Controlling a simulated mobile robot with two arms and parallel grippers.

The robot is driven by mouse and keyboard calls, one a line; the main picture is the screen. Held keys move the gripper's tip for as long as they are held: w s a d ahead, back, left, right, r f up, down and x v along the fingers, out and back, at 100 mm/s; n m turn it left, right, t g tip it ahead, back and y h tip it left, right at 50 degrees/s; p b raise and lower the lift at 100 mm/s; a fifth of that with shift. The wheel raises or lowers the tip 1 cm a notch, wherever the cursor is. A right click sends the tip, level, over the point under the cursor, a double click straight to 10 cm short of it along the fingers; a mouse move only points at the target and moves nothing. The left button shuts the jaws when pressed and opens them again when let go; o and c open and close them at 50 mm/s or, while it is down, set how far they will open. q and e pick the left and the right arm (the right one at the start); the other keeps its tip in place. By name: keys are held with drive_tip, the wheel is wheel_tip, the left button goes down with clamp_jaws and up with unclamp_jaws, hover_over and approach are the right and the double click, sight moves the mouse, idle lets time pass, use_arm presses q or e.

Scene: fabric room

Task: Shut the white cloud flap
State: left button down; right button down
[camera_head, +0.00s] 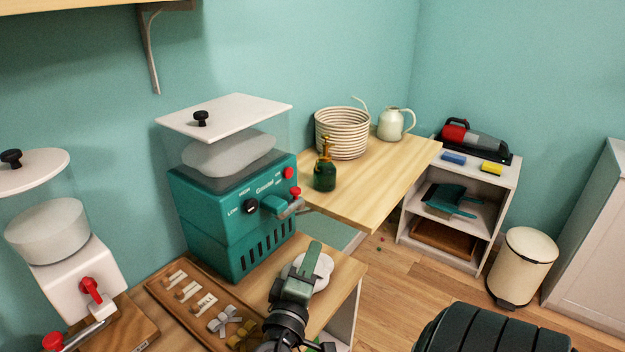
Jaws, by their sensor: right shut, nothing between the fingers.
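A white rounded, lobed piece (325,269), which looks like the cloud flap, is at the right part of the wooden counter. My right gripper (314,250) comes up from the bottom and is shut and empty. It overlaps the white piece in this view and hides its middle. I cannot tell whether they touch, or how far open the flap stands. My left gripper is not in view.
A teal machine (228,235) with a white lid (240,117) stands behind and left of the gripper. A wooden tray (168,300) of small pieces lies in front of it. A white dispenser (75,275) is far left. A green bottle (325,177) stands on the wooden table (380,190).

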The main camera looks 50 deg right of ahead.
wheel_tip(320, 180, up, 16)
drive_tip(key=p, duration=0.2)
drive_tip(key=shift+f, duration=0.15)
